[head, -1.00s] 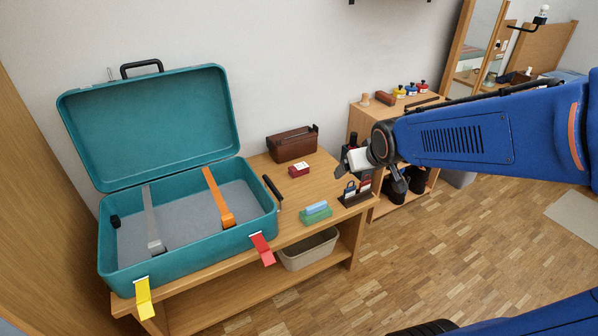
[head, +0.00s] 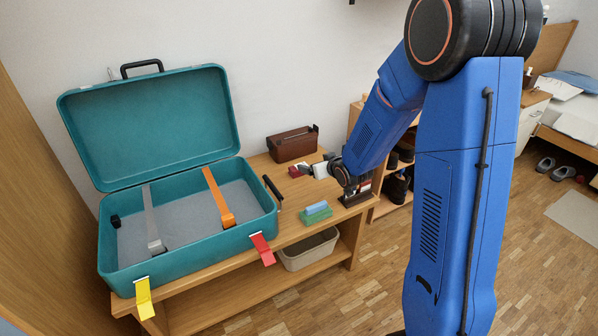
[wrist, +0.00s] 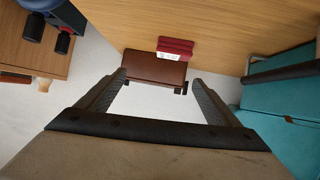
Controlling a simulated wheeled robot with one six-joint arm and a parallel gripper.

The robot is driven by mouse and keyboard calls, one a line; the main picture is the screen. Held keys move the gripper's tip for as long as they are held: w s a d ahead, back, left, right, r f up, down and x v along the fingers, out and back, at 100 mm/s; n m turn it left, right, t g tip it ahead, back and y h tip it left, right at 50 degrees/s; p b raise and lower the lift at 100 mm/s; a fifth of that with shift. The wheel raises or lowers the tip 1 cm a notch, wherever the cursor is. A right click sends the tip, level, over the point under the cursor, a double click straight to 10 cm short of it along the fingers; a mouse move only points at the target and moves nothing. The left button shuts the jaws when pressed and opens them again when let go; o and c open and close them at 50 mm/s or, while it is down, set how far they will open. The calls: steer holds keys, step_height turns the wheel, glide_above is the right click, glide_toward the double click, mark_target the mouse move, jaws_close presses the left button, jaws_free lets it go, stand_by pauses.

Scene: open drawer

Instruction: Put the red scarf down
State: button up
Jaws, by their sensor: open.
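The red scarf (head: 294,171) looks like a small folded red stack and lies on the wooden table, in front of the brown box. In the wrist view the scarf (wrist: 175,46) shows its layers and a white label, just past my fingertips. My gripper (head: 306,171) is close to its right side in the head view and partly covers it. In the wrist view my gripper (wrist: 160,77) has its two fingers wide apart with nothing held between them. The scarf looks apart from both fingers.
A brown box (head: 292,144) stands behind the scarf. Green and blue blocks (head: 316,212) lie in front. A pale bin (head: 308,252) is on the lower shelf.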

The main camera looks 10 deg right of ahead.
steer(key=shift+n+t+y, duration=0.3)
steer(key=shift+t+y, duration=0.1)
steer(key=shift+y, duration=0.4)
steer(key=w+a+f, duration=0.1)
steer(key=f, duration=0.1)
steer(key=w+a+f, duration=0.1)
steer(key=f, duration=0.1)
steer(key=w+f, duration=0.1)
steer(key=f, duration=0.1)
steer(key=shift+w+a, duration=0.15)
steer(key=shift+a, duration=0.25)
steer(key=shift+x, duration=3.7)
steer(key=shift+f, duration=0.1)
steer(key=c, duration=1.2)
